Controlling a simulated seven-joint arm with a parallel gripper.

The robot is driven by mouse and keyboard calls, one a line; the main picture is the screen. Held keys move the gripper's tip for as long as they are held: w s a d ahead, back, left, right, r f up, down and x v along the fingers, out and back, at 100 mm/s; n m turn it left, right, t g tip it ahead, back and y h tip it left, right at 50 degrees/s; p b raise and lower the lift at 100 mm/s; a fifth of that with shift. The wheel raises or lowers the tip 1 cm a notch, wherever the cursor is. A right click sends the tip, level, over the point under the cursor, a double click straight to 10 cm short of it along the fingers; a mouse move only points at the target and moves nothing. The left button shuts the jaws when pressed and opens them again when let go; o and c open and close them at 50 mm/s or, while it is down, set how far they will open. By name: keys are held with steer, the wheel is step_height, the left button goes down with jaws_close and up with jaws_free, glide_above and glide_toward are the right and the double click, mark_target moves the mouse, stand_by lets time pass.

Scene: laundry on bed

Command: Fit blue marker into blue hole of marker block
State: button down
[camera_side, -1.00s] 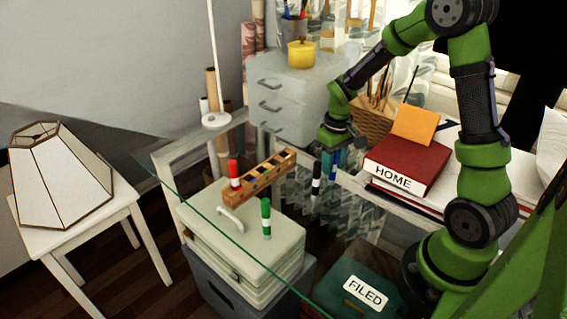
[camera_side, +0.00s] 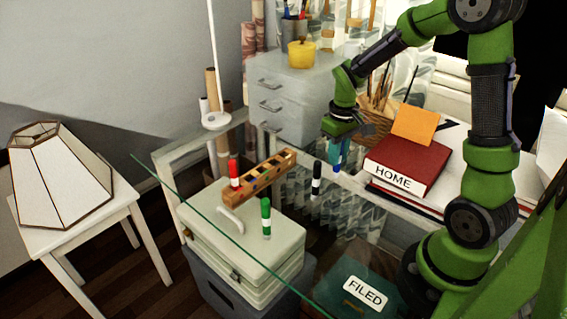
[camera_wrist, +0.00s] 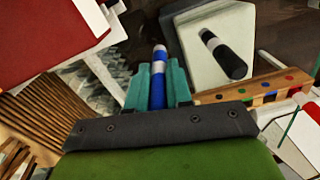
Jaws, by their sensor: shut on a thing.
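My gripper (camera_side: 341,150) is shut on the blue marker (camera_wrist: 158,75). In the wrist view the marker sits between the teal fingers, its pale end pointing away from the palm. In the side view the blue marker (camera_side: 337,168) hangs below my gripper, above the glass and mostly hidden by the fingers. The wooden marker block (camera_side: 262,178) lies to the left of my gripper. In the wrist view the block (camera_wrist: 262,90) shows at right, with red, green and blue colour spots along it.
A black marker (camera_side: 316,180) stands between my gripper and the block. A red marker (camera_side: 234,173) is at the block's left end, and a green marker (camera_side: 266,218) stands in front. The red HOME book (camera_side: 408,163) is close on the right. The glass in front is mostly clear.

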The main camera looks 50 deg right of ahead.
steer(key=s+a+r, duration=0.1)
steer(key=s+a, duration=0.3)
steer(key=s, duration=0.9)
step_height(320, 180, up, 10)
steer(key=f, duration=0.1)
steer(key=m, duration=0.1)
glide_above(256, 180)
steer(key=w, duration=0.2)
step_height(256, 180, down, 8)
steer(key=shift+w+a+f, duration=0.1)
steer(key=shift+a+f, duration=0.05)
steer(key=shift+f, duration=1.05)
steer(key=shift+a+f, duration=0.1)
steer(key=shift+f, duration=1.1)
steer(key=c, duration=1.3)
jaws_free()
steer(key=shift+f, duration=0.1)
